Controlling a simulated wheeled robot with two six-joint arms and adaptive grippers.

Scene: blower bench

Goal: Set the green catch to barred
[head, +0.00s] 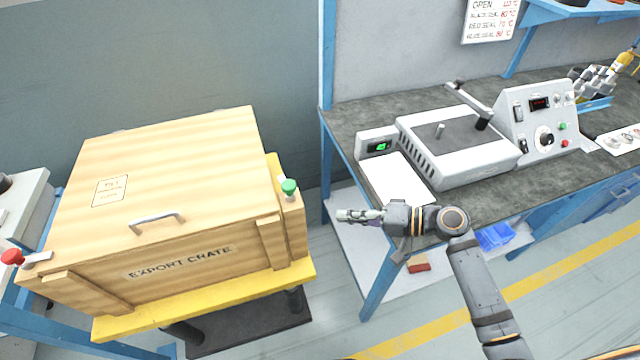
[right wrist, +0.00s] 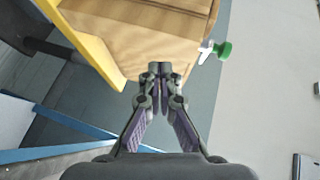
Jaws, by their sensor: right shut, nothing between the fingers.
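The green catch (head: 289,187) is a green knob with a pale lever, on the right side of the wooden export crate (head: 190,262). In the right wrist view the green catch (right wrist: 223,50) shows at the upper right, on the crate's edge, with its white lever beside it. My right gripper (head: 342,215) is shut and empty, to the right of the crate and apart from the catch. In the right wrist view its fingertips (right wrist: 160,68) meet in front of the crate's corner. My left gripper is not in view.
A red catch (head: 12,257) sits at the crate's left corner. The crate stands on a yellow-edged platform (head: 215,306). A bench (head: 345,122) on the right carries a white machine (head: 460,165) and a control panel (head: 541,122). A gap of floor lies between crate and bench.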

